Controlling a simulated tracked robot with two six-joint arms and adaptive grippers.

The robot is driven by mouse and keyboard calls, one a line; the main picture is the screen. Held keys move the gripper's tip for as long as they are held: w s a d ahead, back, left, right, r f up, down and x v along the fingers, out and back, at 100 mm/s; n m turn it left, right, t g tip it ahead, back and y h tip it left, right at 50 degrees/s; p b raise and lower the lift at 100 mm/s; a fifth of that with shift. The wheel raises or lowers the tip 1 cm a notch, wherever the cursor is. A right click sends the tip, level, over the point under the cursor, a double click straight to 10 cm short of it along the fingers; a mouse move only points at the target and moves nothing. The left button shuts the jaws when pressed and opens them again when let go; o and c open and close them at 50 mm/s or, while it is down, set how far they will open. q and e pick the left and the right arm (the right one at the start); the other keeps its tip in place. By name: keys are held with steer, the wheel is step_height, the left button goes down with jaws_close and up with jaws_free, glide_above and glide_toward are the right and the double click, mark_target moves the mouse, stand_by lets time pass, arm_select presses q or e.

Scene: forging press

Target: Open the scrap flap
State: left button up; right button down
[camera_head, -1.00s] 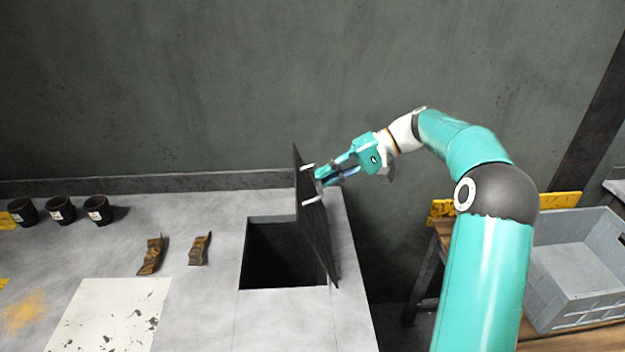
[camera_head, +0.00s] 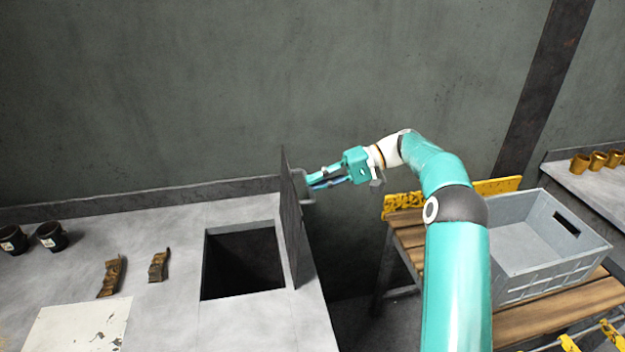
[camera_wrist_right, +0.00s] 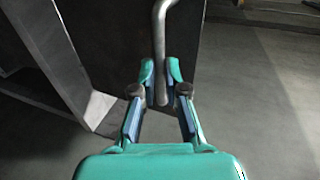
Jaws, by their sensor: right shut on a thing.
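The scrap flap (camera_head: 294,225) is a dark plate standing roughly upright at the right edge of a square dark opening (camera_head: 243,262) in the grey bench top. Its grey bar handle (camera_wrist_right: 158,28) is on the face turned to the right. My right gripper (camera_head: 313,181) reaches in from the right and is shut on the handle. In the right wrist view the bar runs between the two fingertips (camera_wrist_right: 160,82), with the dark flap behind it. My left gripper is not in view.
On the bench (camera_head: 180,220), left of the opening, are two brown metal pieces (camera_head: 112,277), black cups (camera_head: 52,236) and a pale plate (camera_head: 75,325). A grey crate (camera_head: 540,250) stands on a wooden table at the right. A gap separates bench and table.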

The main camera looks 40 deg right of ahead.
steer(key=shift+s+d+f, duration=0.45)
steer(key=shift+d+f, duration=0.2)
steer(key=shift+f, duration=0.1)
steer(key=shift+s+d+f, duration=0.4)
steer(key=shift+d+f, duration=0.25)
steer(key=shift+f, duration=0.05)
steer(key=c, duration=1.2)
jaws_free()
steer(key=shift+w, duration=0.25)
steer(key=shift+r, duration=0.15)
steer(key=shift+r, duration=0.15)
